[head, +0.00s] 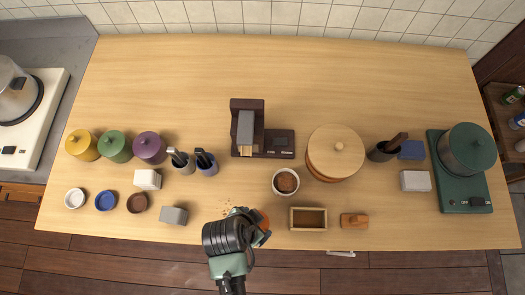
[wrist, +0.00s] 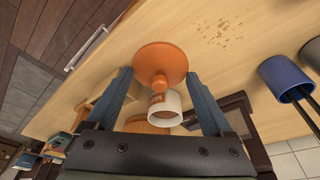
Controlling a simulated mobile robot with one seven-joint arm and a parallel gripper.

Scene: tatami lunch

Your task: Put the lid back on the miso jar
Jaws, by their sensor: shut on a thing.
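An orange round lid (wrist: 160,60) with a knob shows between the two fingers of my gripper (wrist: 161,75) in the wrist view. The fingers are shut on its sides. In the head view my gripper (head: 264,226) is near the counter's front edge, with part of the orange lid (head: 263,217) showing beside it. The miso jar (head: 285,194), white and open with brown contents, stands up and right of my gripper. It also shows in the wrist view (wrist: 163,120), partly behind the lid. The lid is apart from the jar; its height is unclear.
An open wooden box (head: 308,229) and an orange-brown block (head: 354,220) lie to the right. A round wooden tub (head: 335,150) stands behind. A grey block (head: 174,215) and crumbs (head: 227,208) are left of my gripper. The counter's back strip is clear.

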